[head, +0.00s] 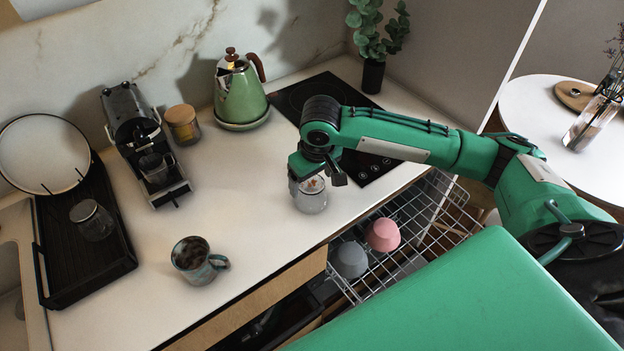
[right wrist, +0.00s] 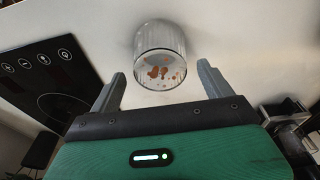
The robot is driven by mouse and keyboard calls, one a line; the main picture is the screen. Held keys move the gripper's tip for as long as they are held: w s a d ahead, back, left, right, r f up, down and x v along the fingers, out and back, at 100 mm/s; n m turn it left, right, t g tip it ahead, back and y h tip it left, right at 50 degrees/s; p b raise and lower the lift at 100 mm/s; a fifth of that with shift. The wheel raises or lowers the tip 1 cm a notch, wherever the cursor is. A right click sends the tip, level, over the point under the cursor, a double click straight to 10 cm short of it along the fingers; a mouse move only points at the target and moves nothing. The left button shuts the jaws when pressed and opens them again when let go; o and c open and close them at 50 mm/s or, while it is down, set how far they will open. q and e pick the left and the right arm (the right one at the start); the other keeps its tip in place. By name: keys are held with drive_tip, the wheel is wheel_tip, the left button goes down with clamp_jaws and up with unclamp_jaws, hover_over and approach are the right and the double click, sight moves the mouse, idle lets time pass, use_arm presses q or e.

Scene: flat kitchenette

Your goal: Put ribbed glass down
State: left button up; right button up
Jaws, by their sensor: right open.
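The ribbed glass (head: 311,196) stands upright on the white countertop, close to its front edge and beside the black cooktop. It is clear, with orange-brown spots showing in it. In the right wrist view the glass (right wrist: 160,55) lies ahead of and between the two grey fingers. My right gripper (head: 318,172) is at the glass in the head view, and its fingers are partly hidden there by the wrist. In the wrist view the gripper (right wrist: 162,88) is open, with a gap between each finger and the glass. My left gripper is not in view.
A dish rack (head: 405,235) with a pink bowl (head: 383,235) and a grey bowl (head: 349,260) is pulled out below the counter edge. A mug (head: 196,262), coffee machine (head: 145,145), green kettle (head: 240,95) and black tray (head: 85,250) stand left. Counter between mug and glass is clear.

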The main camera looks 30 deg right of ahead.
wheel_tip(320, 180, up, 11)
drive_tip(key=s+b, duration=0.1)
drive_tip(key=shift+s+r, duration=0.2)
drive_tip(key=shift+s, duration=0.15)
drive_tip(key=shift+f, duration=0.1)
